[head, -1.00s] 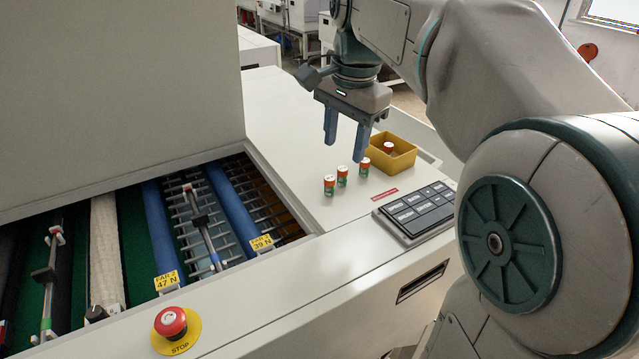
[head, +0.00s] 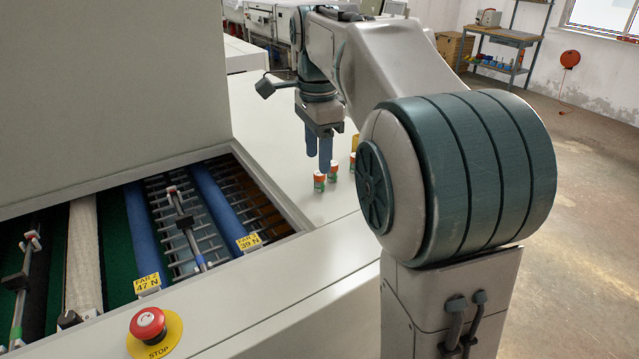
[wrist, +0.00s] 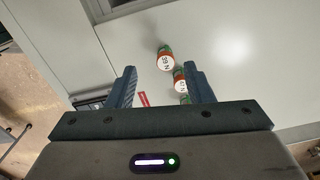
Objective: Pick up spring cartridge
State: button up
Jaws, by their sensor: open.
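Small spring cartridges with orange-red caps and green bodies stand on the pale machine top. In the head view, the nearest cartridge (head: 319,182) stands just below my gripper (head: 318,162), with another cartridge (head: 333,171) and a third (head: 352,161) behind it, the third partly hidden by my arm. In the wrist view, one cartridge with a white numbered top (wrist: 166,59) shows between and slightly beyond the fingertips of my gripper (wrist: 161,72). A second cartridge (wrist: 180,80) is near the right finger, and a third (wrist: 185,98) is mostly hidden. My gripper is open and empty.
A yellow bin (head: 355,142) is mostly hidden behind my arm. Left of the cartridges is a recessed bay with blue rollers (head: 222,205) and yellow force labels (head: 248,241). A red stop button (head: 147,323) sits at the front. The top (head: 255,125) behind is clear.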

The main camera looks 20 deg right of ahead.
aim_at(319, 182)
jog(key=shift+w+d+f, duration=0.1)
jog(key=shift+w+f, duration=0.1)
jog(key=shift+f, duration=1.2)
jog(key=shift+w+d+f, duration=0.1)
jog(key=shift+w+f, duration=0.05)
jog(key=shift+f, duration=1.25)
jog(key=shift+c, duration=0.4)
grip_shut()
